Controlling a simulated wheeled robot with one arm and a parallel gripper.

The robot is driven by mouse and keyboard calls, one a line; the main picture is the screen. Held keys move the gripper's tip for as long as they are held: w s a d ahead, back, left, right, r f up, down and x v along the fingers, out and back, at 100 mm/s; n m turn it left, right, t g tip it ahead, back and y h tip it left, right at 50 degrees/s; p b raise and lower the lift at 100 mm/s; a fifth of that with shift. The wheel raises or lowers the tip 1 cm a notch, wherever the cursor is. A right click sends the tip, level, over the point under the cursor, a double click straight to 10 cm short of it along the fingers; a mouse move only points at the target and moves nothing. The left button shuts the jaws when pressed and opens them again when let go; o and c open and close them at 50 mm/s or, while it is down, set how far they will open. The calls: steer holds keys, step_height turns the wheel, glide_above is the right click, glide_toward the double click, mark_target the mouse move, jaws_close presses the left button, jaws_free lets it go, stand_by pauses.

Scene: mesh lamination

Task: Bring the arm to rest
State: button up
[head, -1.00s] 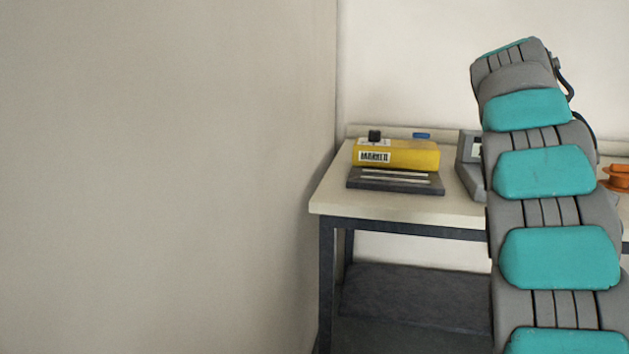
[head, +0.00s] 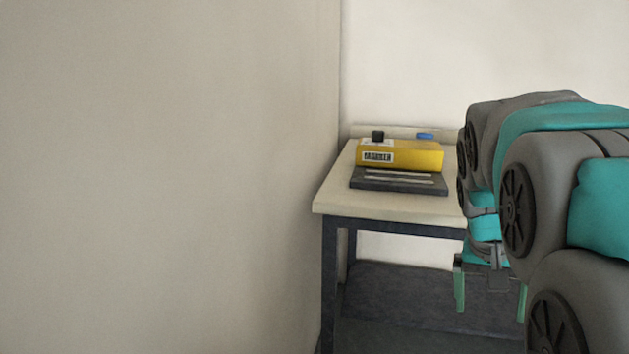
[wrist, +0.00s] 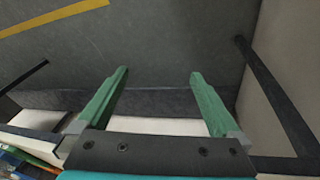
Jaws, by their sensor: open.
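My arm is folded over at the right of the head view, with grey and teal links. My gripper (head: 491,290) hangs below it, fingers pointing down, in front of the table's right part. Its green fingers are apart with nothing between them. In the wrist view, my gripper (wrist: 158,75) shows both green fingers wide apart over a dark grey floor (wrist: 170,40). My arm hides the right side of the table in the head view.
A pale table (head: 390,208) with dark legs stands by the left wall (head: 170,180).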

steer(key=s+a+f+n+g+y, duration=0.1)
steer(key=s+a+f+n, duration=0.1)
steer(key=s+a+f, duration=0.2)
steer(key=s+a+f+n+g+y, duration=0.1)
steer(key=s+a+f, duration=0.4)
steer(key=s, duration=0.5)
steer(key=s+a+f+n, duration=0.2)
steer(key=s+a+f, duration=0.2)
steer(key=s, duration=0.4)
steer(key=shift+a+f+n+g+y, duration=0.15)
steer(key=shift+f+n+g+y, duration=0.25)
steer(key=shift+f, duration=0.35)
